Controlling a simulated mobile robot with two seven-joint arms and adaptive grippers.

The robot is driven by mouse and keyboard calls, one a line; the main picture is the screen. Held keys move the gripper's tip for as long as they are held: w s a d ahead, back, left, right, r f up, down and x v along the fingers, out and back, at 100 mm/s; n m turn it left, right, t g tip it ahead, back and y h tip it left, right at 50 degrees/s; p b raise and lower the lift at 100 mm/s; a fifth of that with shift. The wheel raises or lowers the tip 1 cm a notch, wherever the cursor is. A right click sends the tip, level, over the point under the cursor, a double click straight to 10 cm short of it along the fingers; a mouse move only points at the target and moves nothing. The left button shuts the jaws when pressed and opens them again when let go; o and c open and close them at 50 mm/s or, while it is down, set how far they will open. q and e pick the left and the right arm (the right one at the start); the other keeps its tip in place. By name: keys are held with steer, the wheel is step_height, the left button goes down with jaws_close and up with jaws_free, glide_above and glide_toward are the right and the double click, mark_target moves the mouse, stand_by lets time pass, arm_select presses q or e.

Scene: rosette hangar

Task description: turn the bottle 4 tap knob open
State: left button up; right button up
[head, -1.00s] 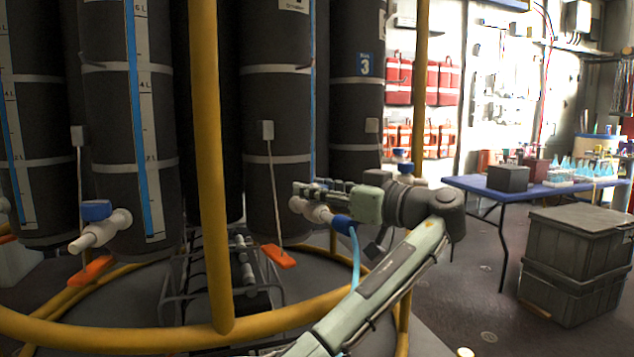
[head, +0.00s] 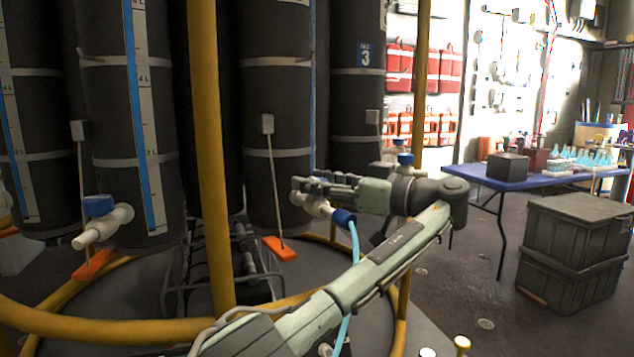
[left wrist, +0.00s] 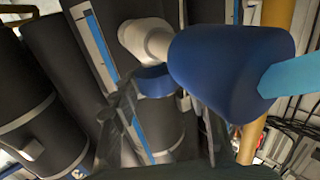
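A white tap (head: 311,205) with a blue outlet end (head: 343,217) and a light blue hose (head: 355,245) stands at the foot of a dark bottle (head: 277,110); no bottle number is readable there. My left gripper (head: 308,187) is at this tap and hides its knob in the head view. In the left wrist view the blue knob (left wrist: 153,82) shows below the white tap body (left wrist: 147,40), between my spread fingers (left wrist: 165,118). The outlet end covers part of the right finger; contact is unclear. My right gripper is out of view.
A yellow upright post (head: 208,150) and yellow ring rail (head: 110,328) stand in front of the bottles. Another blue-knobbed tap (head: 103,220) is at left. Orange tags (head: 279,248) hang low. A blue table (head: 530,180) and stacked grey crates (head: 575,250) are at right.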

arm_select(q)
steer(key=shift+o, duration=0.8)
step_height(320, 180, up, 10)
